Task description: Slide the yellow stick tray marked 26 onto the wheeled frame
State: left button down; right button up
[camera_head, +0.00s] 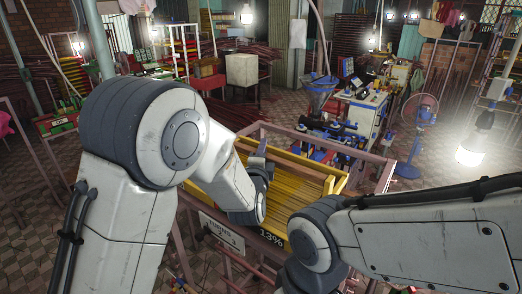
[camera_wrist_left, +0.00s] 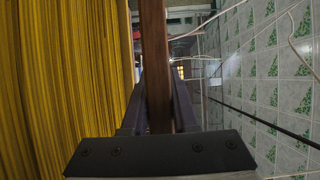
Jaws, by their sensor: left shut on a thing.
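The yellow stick tray (camera_head: 325,182) lies among reddish bars in the middle of the head view, filled with long yellow sticks. No number 26 is readable on it. My left gripper (camera_head: 258,158) is at the tray's left part, its jaws mostly hidden by my wrist. In the left wrist view my left gripper (camera_wrist_left: 158,105) is shut on a brown wooden edge bar of the tray (camera_wrist_left: 154,60), with yellow sticks beside it on the left. A reddish frame (camera_head: 372,160) surrounds the tray; its wheels are hidden. My right arm crosses the lower right; its gripper does not show.
A blue-and-grey extruder (camera_head: 322,95) and a cabinet (camera_head: 362,115) stand behind the tray. A blue-based fan (camera_head: 410,150) stands to the right. Open tiled floor shows left of my left arm and around the fan.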

pick_arm(q)
jog(key=shift+r, duration=0.15)
jog(key=shift+c, duration=1.4)
grip_release()
jog(key=shift+a, duration=0.1)
jog(key=shift+s, duration=0.1)
